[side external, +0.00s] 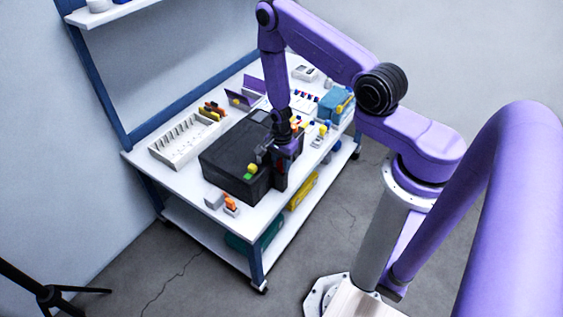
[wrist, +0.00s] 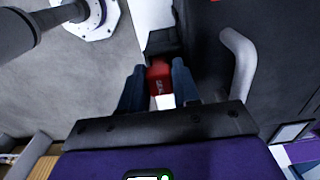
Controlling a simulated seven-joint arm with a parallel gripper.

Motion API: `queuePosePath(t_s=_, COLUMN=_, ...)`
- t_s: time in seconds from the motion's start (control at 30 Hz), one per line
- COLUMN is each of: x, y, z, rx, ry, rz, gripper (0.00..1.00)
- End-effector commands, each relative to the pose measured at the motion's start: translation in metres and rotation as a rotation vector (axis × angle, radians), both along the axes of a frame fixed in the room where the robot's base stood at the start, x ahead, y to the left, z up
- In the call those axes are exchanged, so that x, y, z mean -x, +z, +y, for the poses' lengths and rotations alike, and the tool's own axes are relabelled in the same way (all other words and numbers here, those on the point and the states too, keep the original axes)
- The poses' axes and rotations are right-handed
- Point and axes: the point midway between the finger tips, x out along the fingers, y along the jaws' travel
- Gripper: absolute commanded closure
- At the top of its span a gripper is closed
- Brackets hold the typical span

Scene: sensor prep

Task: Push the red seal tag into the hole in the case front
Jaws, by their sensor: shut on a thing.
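The red seal tag (wrist: 159,80) shows in the wrist view between the two blue-grey fingers of my gripper (wrist: 159,76). The gripper is shut on it. The tag's far end points toward a dark part of the black case (wrist: 285,35); I cannot tell whether it touches. The hole is not visible in either view. In the side view the black case (side external: 232,153) sits on the white table, and my gripper (side external: 269,153) is at its right part.
A grey handle (wrist: 241,62) stands out right of the fingers in the wrist view. In the side view, a white slotted tray (side external: 180,142) lies left of the case, a blue box (side external: 332,104) stands at the right, and small orange-and-grey parts (side external: 231,205) lie near the front edge.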

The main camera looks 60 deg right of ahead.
Motion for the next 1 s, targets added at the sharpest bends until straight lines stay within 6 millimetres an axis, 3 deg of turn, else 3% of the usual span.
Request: queuePosePath(t_s=1.0, x=0.0001, y=-0.0061, z=0.0002, rx=0.000, ry=0.000, rz=0.000, gripper=0.96)
